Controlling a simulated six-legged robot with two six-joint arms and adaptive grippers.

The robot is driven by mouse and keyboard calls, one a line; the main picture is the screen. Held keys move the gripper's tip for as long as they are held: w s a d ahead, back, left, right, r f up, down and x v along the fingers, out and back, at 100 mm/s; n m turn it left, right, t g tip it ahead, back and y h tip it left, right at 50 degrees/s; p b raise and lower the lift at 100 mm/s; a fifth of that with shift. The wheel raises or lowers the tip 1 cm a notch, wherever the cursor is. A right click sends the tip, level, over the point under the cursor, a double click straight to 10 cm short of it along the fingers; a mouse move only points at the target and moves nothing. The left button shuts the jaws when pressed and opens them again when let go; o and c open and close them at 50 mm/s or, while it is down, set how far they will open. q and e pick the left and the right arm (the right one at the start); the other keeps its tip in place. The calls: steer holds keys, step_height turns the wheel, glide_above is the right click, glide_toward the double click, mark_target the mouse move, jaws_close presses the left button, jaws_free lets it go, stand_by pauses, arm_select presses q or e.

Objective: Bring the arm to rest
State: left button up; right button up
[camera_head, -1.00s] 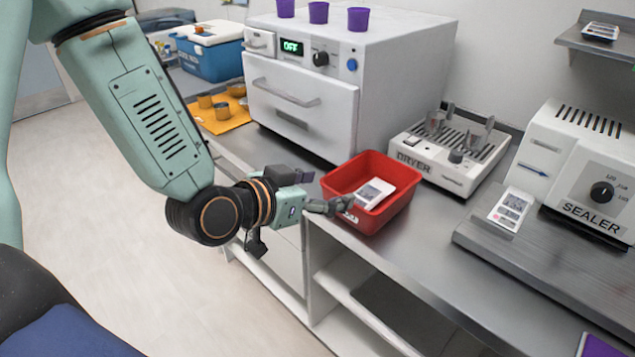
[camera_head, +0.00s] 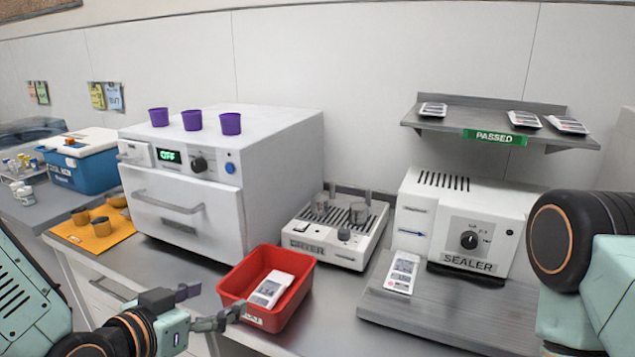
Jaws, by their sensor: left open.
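My left arm comes in from the lower left. Its gripper (camera_head: 212,308) is open, with its fingers just left of the red bin (camera_head: 303,292) and close to the bin's front left corner. I cannot tell whether they touch it. A white pouch (camera_head: 271,288) with a printed label lies in the red bin, apart from the fingers. Nothing shows between the fingers. Part of my right arm stands at the right edge of the view, and its gripper is out of view.
The white box with the OFF display (camera_head: 187,205) stands behind the bin. The dryer (camera_head: 335,230) and sealer (camera_head: 457,226) are to the right, with a pouch (camera_head: 403,272) at the sealer. A PASSED shelf (camera_head: 452,125) holds several pouches. A yellow mat (camera_head: 94,240) with cups is at left.

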arm_select(q)
steer(key=b+x, duration=0.1)
steer(key=x, duration=0.3)
steer(key=b+x, duration=0.1)
steer(key=x, duration=0.3)
steer(key=f+b+x, duration=0.1)
steer(key=x, duration=0.3)
steer(key=shift+s, duration=0.25)
steer(key=shift+f, duration=0.1)
